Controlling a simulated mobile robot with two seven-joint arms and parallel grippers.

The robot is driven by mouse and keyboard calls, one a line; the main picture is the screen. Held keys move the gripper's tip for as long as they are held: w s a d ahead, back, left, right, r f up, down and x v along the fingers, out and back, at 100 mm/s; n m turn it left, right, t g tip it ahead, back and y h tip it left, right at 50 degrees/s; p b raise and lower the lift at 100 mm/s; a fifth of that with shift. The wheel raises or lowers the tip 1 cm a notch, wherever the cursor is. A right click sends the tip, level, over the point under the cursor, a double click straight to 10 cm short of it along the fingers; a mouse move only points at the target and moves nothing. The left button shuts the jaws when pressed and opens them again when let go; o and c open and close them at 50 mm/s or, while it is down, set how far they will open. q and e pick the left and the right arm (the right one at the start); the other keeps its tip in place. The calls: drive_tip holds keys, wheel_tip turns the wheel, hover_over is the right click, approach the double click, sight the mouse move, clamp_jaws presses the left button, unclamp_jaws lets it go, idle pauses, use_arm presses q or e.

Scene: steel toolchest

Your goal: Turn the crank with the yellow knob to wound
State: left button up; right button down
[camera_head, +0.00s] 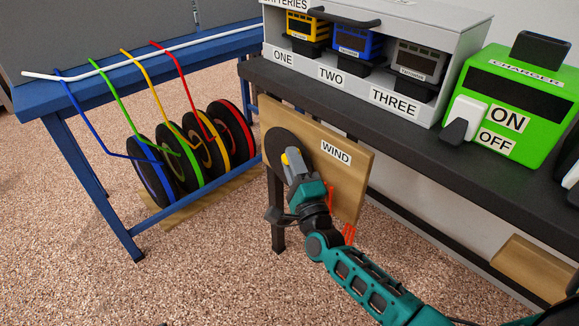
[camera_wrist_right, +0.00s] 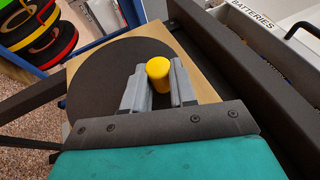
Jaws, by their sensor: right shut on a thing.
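The yellow knob (camera_head: 284,158) sits on the dark round crank disc (camera_head: 281,138), which is mounted on a wooden panel (camera_head: 348,190) marked WIND (camera_head: 336,153). My right gripper (camera_head: 294,163) reaches up to the disc's lower part, and its fingers cover some of it. In the right wrist view the yellow knob (camera_wrist_right: 158,73) stands between the two grey fingers of my right gripper (camera_wrist_right: 159,82), which is shut on it. The dark disc (camera_wrist_right: 100,85) fills the space behind the fingers. My left gripper is out of view.
A dark bench (camera_head: 390,121) above the panel holds a battery rack (camera_head: 300,62) and a green charger (camera_head: 511,107) with an ON/OFF switch. A blue table (camera_head: 70,152) stands left, with several coloured cable reels (camera_head: 190,150) below. Open floor lies at the lower left.

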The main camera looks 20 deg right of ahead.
drive_tip(key=shift+s+d+f+m+t+h, duration=0.1)
drive_tip(key=shift+s+f+m+t+h, duration=0.2)
drive_tip(key=shift+f+m+t+h, duration=0.35)
drive_tip(key=shift+s+d+f+m+t+h, duration=0.1)
drive_tip(key=shift+s+f+m+t+h, duration=0.2)
drive_tip(key=shift+m+t, duration=0.5)
drive_tip(key=shift+f+t, duration=0.1)
drive_tip(key=shift+t, duration=0.15)
drive_tip(key=c, duration=0.9)
unclamp_jaws()
drive_tip(key=v, duration=0.7)
drive_tip(key=shift+s, duration=0.2)
drive_tip(key=shift+f, duration=0.1)
